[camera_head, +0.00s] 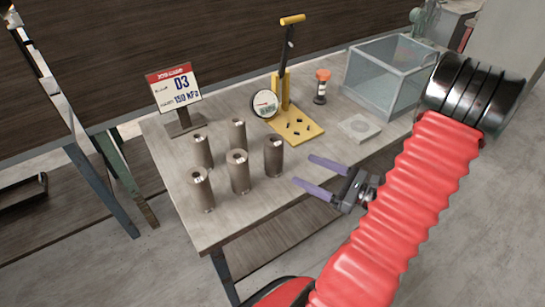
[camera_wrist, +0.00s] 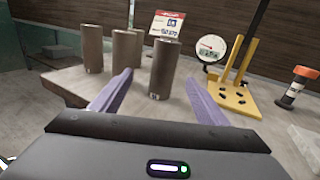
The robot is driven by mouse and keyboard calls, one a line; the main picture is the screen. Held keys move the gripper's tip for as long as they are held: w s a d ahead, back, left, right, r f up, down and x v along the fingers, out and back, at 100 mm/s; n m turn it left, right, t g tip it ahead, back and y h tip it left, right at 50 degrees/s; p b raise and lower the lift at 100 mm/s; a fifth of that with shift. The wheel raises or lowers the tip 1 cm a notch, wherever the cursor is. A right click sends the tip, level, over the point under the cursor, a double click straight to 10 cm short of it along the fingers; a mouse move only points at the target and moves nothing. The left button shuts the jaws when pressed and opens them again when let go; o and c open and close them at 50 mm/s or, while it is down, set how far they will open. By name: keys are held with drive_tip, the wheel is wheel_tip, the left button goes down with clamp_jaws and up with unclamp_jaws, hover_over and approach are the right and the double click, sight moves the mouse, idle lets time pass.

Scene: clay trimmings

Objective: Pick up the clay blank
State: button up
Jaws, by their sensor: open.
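Several grey-brown clay blanks stand upright on the left part of the table, such as the front middle one (camera_head: 238,172), the front left one (camera_head: 202,190) and the right one (camera_head: 273,156). My gripper (camera_head: 312,174) is open and empty, at the table's front edge to the right of the blanks. Its two purple fingers point left toward them. In the wrist view the nearest clay blank (camera_wrist: 164,70) stands ahead, between the lines of my open gripper's fingers (camera_wrist: 158,85). Another blank (camera_wrist: 127,50) and one farther left (camera_wrist: 92,48) stand behind it.
A sign reading D3, 150 kPa (camera_head: 178,90) stands at the back left. A yellow press with a gauge (camera_head: 296,124) stands right of the blanks. An orange-topped black item (camera_head: 321,86), a flat grey plate (camera_head: 358,127) and a clear box (camera_head: 383,75) are farther right.

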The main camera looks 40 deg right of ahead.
sight(282, 156)
drive_tip(key=shift+s+d+f+m+h, duration=0.1)
drive_tip(key=shift+s+d+m+h, duration=0.05)
drive_tip(key=shift+d+m+h, duration=0.2)
drive_tip(key=shift+x, duration=4.35)
drive_tip(key=shift+x, duration=2.6)
drive_tip(key=shift+r, duration=0.25)
drive_tip(key=shift+c, duration=0.4)
drive_tip(key=c, duration=1.5)
